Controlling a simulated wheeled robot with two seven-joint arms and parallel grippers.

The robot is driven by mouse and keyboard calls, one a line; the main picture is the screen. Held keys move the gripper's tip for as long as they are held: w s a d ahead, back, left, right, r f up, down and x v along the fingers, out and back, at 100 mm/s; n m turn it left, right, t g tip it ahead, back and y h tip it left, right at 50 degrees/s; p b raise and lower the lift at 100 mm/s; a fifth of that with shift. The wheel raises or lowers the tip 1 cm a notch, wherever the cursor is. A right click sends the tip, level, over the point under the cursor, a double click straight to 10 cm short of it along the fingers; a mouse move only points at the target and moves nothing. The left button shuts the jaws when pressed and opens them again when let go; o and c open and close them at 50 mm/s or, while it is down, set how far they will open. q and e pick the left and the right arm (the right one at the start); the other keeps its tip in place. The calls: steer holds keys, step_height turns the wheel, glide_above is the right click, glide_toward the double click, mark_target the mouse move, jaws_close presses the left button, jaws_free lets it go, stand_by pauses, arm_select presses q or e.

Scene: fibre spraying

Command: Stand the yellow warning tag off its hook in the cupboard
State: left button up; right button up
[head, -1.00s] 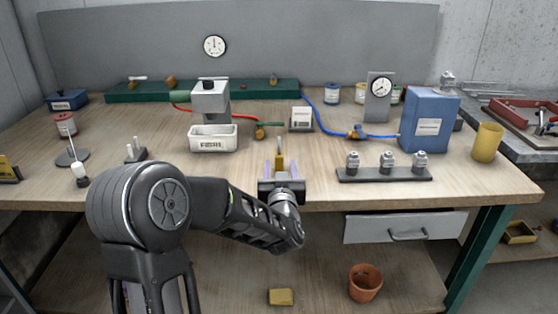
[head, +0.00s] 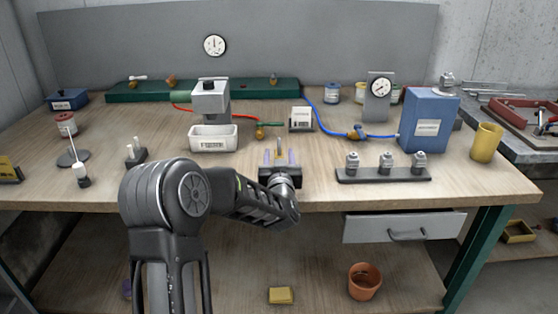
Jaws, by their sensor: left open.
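My left gripper (head: 280,158) is over the front middle of the bench top, its fingers pointing away from me. It is open, with a gap between the two fingers. A small upright yellow-brown piece (head: 280,148) shows in line with that gap. I cannot tell whether it stands on the bench beyond the fingers or lies between them, nor whether it is the warning tag. A yellow piece (head: 8,168) with a dark base is cut off by the left picture edge; I cannot tell if it is the tag. I make out no hook or cupboard. My right gripper is not in view.
A rack with metal weights (head: 384,176) stands right of my gripper. A white tray (head: 213,146) and a small white box (head: 300,127) stand behind it. A blue box (head: 428,105) and yellow cup (head: 486,150) are at the right. A grey drawer (head: 365,232) hangs below the bench top.

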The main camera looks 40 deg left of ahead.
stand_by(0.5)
arm_select(q)
jaws_close()
stand_by(0.3)
